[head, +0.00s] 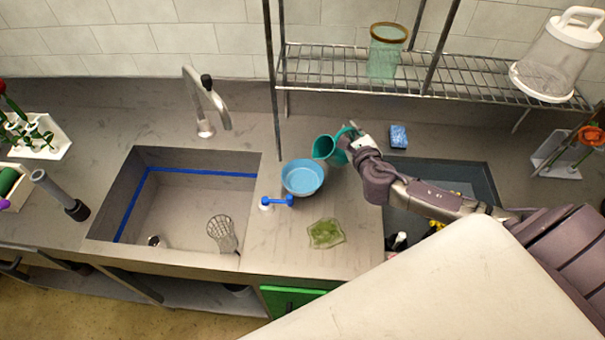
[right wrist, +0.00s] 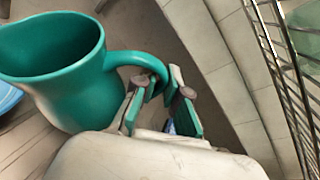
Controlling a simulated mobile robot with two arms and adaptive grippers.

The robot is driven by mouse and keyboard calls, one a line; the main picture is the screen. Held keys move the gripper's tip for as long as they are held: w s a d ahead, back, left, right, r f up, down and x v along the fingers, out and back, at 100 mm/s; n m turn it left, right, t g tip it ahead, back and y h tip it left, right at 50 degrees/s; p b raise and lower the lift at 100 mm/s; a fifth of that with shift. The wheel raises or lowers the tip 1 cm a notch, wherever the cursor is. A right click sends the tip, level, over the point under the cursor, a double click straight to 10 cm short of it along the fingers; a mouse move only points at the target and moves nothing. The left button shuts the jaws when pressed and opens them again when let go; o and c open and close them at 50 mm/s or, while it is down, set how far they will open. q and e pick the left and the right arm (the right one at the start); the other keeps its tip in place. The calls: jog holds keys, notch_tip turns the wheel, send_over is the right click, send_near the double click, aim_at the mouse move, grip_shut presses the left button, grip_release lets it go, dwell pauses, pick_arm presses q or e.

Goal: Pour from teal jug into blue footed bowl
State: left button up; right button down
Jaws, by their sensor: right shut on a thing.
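The teal jug (head: 324,148) is held by my right gripper (head: 350,136) at the right side of the blue footed bowl (head: 302,176). In the head view the jug is tilted, with its mouth toward the bowl. The right wrist view shows the jug (right wrist: 75,85) large, with the gripper (right wrist: 160,100) shut on its handle. A small part of the bowl (right wrist: 8,97) shows at the left edge there. The bowl stands upright on the counter and looks light blue inside. I cannot see any stream, and the jug's contents are hidden. My left gripper is not in view.
A sink (head: 190,195) is to the left, another (head: 440,185) under my arm. A wire rack (head: 480,85) hangs above, with a glass jar (head: 386,55).

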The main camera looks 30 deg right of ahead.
jog(key=shift+d+f+m+p, duration=0.1)
jog(key=shift+d+m+p, duration=0.2)
jog(key=shift+d, duration=0.1)
jog(key=shift+w+d+f+m+g+y+b, duration=0.1)
jog(key=shift+d+f+m+g+y+b, duration=0.15)
jog(key=shift+d+f+m+y+b, duration=0.95)
jog(key=shift+w+d+f+m+g+y+b, duration=0.1)
jog(key=shift+d+f+m+g+y+b, duration=0.35)
jog(key=shift+d+f+m, duration=1.2)
jog(key=shift+d+f+n+y, duration=0.15)
jog(key=shift+f+n+y, duration=0.1)
jog(key=shift+f, duration=0.05)
